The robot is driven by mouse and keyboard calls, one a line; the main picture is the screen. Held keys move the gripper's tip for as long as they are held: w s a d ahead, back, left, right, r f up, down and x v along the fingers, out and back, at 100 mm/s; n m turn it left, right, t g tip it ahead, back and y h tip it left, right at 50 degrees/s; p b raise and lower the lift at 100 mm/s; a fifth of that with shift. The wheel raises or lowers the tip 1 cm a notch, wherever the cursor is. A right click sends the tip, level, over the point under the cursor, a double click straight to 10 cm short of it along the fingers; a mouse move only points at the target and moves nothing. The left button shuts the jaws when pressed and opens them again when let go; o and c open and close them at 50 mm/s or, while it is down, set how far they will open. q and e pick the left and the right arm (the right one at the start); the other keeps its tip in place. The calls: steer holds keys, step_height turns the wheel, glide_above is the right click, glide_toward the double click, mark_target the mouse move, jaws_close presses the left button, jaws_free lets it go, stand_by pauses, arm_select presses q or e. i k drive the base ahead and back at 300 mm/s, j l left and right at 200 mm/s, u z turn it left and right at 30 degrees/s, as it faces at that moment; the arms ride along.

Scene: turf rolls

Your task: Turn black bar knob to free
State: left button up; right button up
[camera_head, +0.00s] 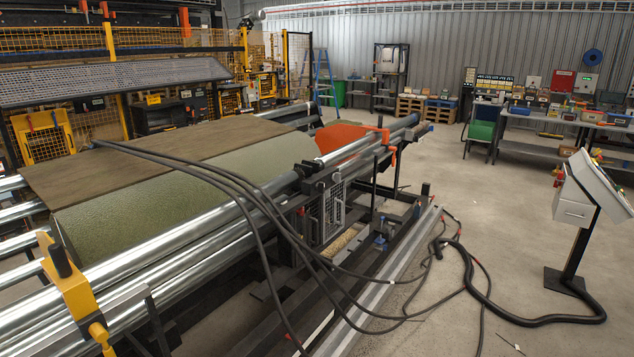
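I cannot single out the black bar knob for sure. A short black cylinder (59,261) stands up on a yellow bracket (77,293) at the lower left, beside the steel rollers (150,248); I cannot tell if it is the knob. A grey console (575,212) on a dark post stands at the right; its slanted top faces away to the right, and small coloured parts show at its upper edge. Neither of my grippers is in view.
The roller machine with a green turf roll (150,205) fills the left and middle. Black hoses (262,240) drape over it and trail across the floor towards the console post. A cluttered workbench (560,122) stands behind.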

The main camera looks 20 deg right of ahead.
mark_target(320, 186)
steer(key=i+l+u, duration=0.1)
steer(key=i+l, duration=0.2)
steer(key=i+l+u, duration=0.1)
steer(key=i+l, duration=0.5)
steer(key=l, duration=0.2)
steer(key=i+l+u, duration=0.15)
steer(key=i+l, duration=0.15)
steer(key=i+l+u, duration=0.1)
steer(key=i+l, duration=0.15)
steer(key=l, duration=0.3)
